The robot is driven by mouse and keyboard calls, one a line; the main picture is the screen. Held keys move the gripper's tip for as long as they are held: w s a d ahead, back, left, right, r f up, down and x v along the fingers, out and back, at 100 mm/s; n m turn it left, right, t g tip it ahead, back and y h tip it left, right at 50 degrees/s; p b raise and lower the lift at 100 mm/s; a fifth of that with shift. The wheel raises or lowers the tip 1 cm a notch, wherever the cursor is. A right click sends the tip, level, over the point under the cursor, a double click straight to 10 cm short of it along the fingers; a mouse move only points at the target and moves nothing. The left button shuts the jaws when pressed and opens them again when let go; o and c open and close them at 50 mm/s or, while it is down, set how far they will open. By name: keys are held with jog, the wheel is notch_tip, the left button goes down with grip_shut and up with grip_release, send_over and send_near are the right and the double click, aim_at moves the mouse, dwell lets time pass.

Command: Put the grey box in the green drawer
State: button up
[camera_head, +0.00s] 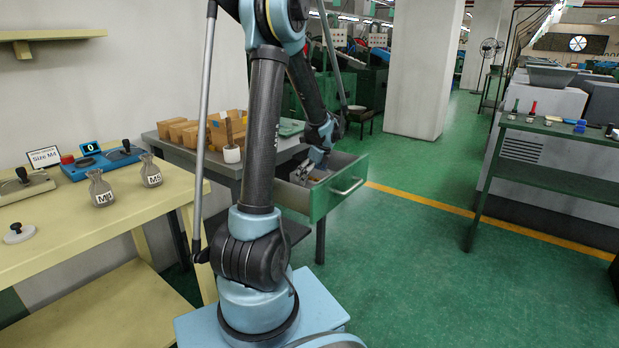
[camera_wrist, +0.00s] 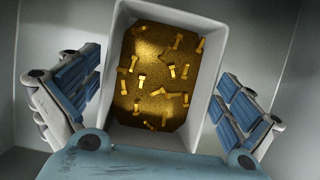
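The green drawer (camera_head: 338,188) is pulled out from the grey table in the head view. My gripper (camera_head: 308,176) reaches down into it. In the wrist view, the grey box (camera_wrist: 118,40) is in the drawer between the grey inner walls. It is open-topped and holds several bolts on a brownish-gold bottom. My gripper's blue-padded fingers (camera_wrist: 160,90) are spread on both sides of the box, with small gaps seeming to show beside its walls. The box's near end is hidden behind my gripper's body.
Several cardboard boxes (camera_head: 184,130) and a white cylindrical item (camera_head: 231,154) are on the table above the drawer. The green floor (camera_head: 440,260) at right is clear.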

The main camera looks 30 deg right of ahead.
jog(key=v, duration=1.2)
jog(key=a+r+n, duration=0.2)
jog(key=a+n, duration=0.5)
jog(key=a, duration=0.8)
jog(key=s+a+f+n+g, duration=0.1)
jog(key=s+a+n, duration=0.35)
jog(key=a, duration=0.25)
jog(key=s+a+f+n+h, duration=0.1)
jog(key=s+a+n, duration=0.2)
jog(key=a+n, duration=0.3)
jog(key=s+a+f+n+g, duration=0.1)
jog(key=s+a+n, duration=0.25)
jog(key=a, duration=0.45)
jog(key=s+a+f+n, duration=0.6)
jog(key=s+f+n, duration=0.1)
jog(key=s+n, duration=0.2)
jog(key=shift+f+n+h, duration=0.25)
jog(key=shift+n+h, duration=0.15)
jog(key=shift+n, duration=0.5)
jog(key=shift+s, duration=0.15)
